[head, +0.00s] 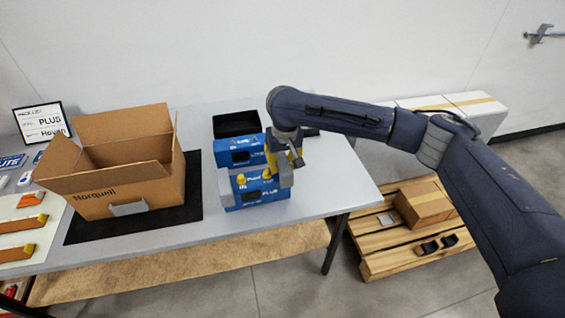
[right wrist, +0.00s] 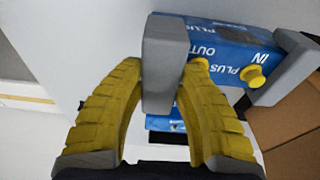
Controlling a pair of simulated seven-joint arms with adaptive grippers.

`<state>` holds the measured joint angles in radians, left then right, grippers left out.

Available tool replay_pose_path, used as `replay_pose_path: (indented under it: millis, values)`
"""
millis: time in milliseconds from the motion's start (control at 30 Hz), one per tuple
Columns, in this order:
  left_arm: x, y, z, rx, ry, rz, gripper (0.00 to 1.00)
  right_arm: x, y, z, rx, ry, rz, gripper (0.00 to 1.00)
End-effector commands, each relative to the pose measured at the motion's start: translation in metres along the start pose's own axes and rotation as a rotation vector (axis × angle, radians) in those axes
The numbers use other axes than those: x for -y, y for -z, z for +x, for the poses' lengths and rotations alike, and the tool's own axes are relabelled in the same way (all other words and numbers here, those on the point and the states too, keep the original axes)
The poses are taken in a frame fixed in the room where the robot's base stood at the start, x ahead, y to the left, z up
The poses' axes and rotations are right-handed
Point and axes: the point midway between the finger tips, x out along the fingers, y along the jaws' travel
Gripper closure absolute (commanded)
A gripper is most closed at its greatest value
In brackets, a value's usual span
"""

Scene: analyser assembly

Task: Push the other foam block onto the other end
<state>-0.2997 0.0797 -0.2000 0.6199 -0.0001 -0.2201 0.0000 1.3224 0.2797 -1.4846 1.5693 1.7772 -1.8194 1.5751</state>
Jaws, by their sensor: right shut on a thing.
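A blue analyser (head: 257,193) with yellow knobs on top, marked IN, OUT and PLUS, lies on the table. It also shows in the right wrist view (right wrist: 215,48). One grey foam block (head: 225,187) caps its left end in the head view; it is at the right in the right wrist view (right wrist: 288,68). The other grey foam block (head: 286,176) is at the analyser's right end, also seen in the right wrist view (right wrist: 164,62). My right gripper (head: 284,164), with yellow fingers, is shut on this block. I cannot tell how far the block sits over the end. My left gripper is out of view.
A second blue box (head: 238,157) and a black open tray (head: 236,124) stand just behind the analyser. An open Norquell carton (head: 128,190) stands on a black mat (head: 190,205) at the left.

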Motion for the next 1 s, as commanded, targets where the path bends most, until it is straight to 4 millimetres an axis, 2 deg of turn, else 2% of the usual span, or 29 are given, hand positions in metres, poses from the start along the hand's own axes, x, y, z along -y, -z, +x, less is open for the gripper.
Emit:
replay_pose_path:
  millis: [1000]
  values:
    - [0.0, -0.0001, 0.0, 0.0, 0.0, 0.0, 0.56, -0.0001, -0.0017, 0.0104, 0.0, -0.001, -0.001, 0.86]
